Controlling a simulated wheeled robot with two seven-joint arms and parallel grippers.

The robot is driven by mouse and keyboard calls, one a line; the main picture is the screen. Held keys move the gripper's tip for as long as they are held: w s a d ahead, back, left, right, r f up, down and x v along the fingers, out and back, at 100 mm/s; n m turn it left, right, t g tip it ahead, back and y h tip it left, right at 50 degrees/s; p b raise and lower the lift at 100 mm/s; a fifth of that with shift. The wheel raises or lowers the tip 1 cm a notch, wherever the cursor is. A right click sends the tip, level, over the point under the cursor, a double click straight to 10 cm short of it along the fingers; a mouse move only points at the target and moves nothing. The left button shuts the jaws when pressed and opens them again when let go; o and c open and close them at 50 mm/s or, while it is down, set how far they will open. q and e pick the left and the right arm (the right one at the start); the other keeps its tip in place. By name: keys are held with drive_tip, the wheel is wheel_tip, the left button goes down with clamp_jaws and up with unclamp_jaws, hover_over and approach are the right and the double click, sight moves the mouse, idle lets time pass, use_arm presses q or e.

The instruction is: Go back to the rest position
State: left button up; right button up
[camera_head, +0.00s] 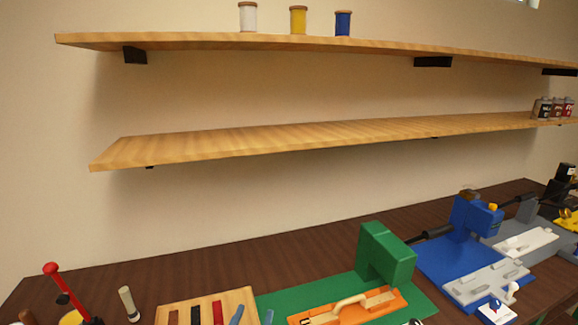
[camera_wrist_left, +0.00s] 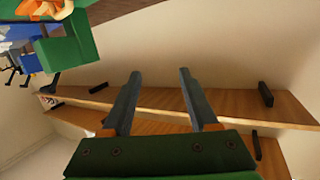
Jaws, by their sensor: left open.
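My left gripper (camera_head: 252,316) shows only by its blue-grey fingertips at the bottom edge of the head view, beside the striped wooden board and the green base. In the left wrist view the gripper (camera_wrist_left: 160,73) has its two fingers apart, with nothing between them. The wooden shelves lie behind the fingers there. The rest of the left arm is out of the head view. My right gripper cannot be made out in either view.
A green fixture (camera_head: 385,252) holds an orange plate (camera_head: 377,305) near the gripper. A blue fixture (camera_head: 470,262) stands to the right. Two shelves (camera_head: 300,142) hang above; the wall space between is free.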

use_arm(q)
drive_tip(key=s+a+f+g+y, duration=0.1)
drive_tip(key=s+a+f+g, duration=0.3)
drive_tip(key=s, duration=0.4)
drive_tip(key=s+a+f+g, duration=0.35)
drive_tip(key=s+f, duration=0.25)
drive_tip(key=s, duration=0.2)
drive_tip(key=s+a+f+g+y, duration=0.1)
drive_tip(key=s+a+f+g, duration=0.2)
drive_tip(key=s+f+g, duration=0.35)
drive_tip(key=s+f+b, duration=0.2)
drive_tip(key=f+b, duration=0.1)
drive_tip(key=f, duration=0.8)
drive_tip(key=s+f+b, duration=0.2)
drive_tip(key=f+b, duration=0.1)
drive_tip(key=f, duration=0.8)
drive_tip(key=s+a+f+b, duration=0.1)
drive_tip(key=s+f+b, duration=0.3)
drive_tip(key=s+f, duration=0.7)
wheel_tip(320, 180, down, 3)
drive_tip(key=shift+s+a+g, duration=0.25)
drive_tip(key=shift+s+g, duration=0.05)
